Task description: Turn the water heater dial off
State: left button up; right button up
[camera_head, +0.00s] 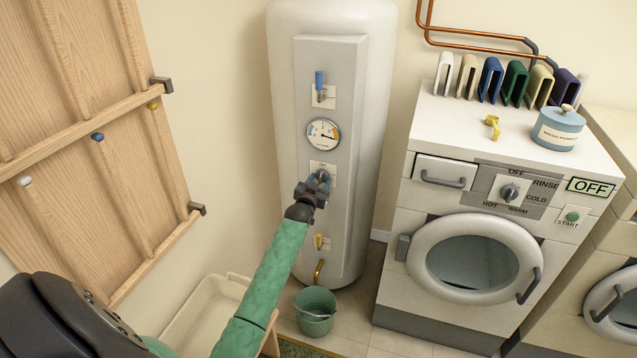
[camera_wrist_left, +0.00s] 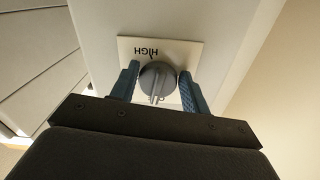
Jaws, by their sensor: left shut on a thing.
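The water heater (camera_head: 284,60) is a tall white tank with a flat front panel. Its grey dial (camera_wrist_left: 157,77) sits on a cream plate (camera_wrist_left: 126,46) marked HIGH, which reads upside down in the left wrist view. A pale ridge crosses the dial; I cannot tell for sure which setting it points to. My left gripper (camera_head: 318,182) reaches the plate below the gauge, and its blue fingers, also in the left wrist view (camera_wrist_left: 160,88), are shut on the dial from both sides. In the head view the gripper mostly hides the dial. My right gripper is not in view.
Above the dial are a round gauge (camera_head: 323,134) and a blue-handled valve (camera_head: 320,88). Below are a yellow valve (camera_head: 319,242), a copper spout (camera_head: 318,272) and a green bucket (camera_head: 315,312). A washer (camera_head: 402,262) stands right; a wooden panel (camera_head: 85,130) stands left.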

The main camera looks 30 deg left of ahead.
pick_arm(q)
jog(key=shift+d+f+n, duration=0.1)
jog(key=shift+f+n, duration=0.05)
jog(key=shift+n, duration=0.65)
jog(key=o, duration=1)
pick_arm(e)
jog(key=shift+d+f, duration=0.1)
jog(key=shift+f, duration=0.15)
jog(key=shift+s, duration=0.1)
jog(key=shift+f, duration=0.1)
pick_arm(q)
jog(key=shift+s, duration=0.3)
jog(key=b+v, duration=0.2)
jog(key=v, duration=0.5)
jog(key=shift+d, duration=0.1)
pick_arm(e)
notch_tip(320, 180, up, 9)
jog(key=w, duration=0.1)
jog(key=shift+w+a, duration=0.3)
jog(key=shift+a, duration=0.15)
